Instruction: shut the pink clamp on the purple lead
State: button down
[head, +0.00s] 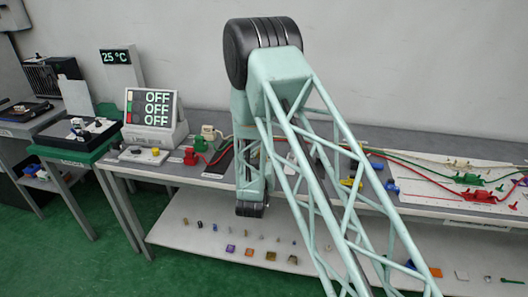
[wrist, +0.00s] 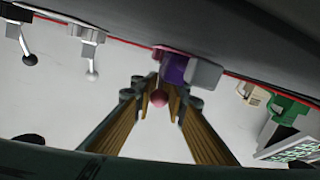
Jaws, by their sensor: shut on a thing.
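In the wrist view, my gripper (wrist: 157,93) has its two fingers around a pink ball-shaped knob (wrist: 158,100), which looks like the lever end of the pink clamp (wrist: 160,53). The fingers are shut on this knob. A purple block (wrist: 174,68) sits right beside the pink part and seems to belong to the purple lead, with a grey block (wrist: 204,74) against it. How far the clamp is closed cannot be told. In the head view my arm hides the clamp, and my gripper cannot be made out there.
In the head view, a white board (head: 440,180) with red and green clamps lies right, and an OFF display (head: 152,108) stands left.

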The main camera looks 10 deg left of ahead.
jog(key=c, duration=2.7)
grip_release()
jog(key=shift+s+f, duration=0.1)
jog(key=shift+s, duration=0.1)
jog(key=shift+o, duration=0.3)
jog(key=shift+s+d+r, duration=0.1)
jog(key=shift+s+r, duration=0.1)
jog(key=shift+s, duration=1.8)
jog(key=shift+s+a+r, duration=0.1)
jog(key=shift+s+r, duration=0.1)
jog(key=shift+s, duration=1.75)
jog(key=shift+s+d+r, duration=0.1)
jog(key=shift+s+r, duration=0.1)
jog(key=shift+s, duration=1.8)
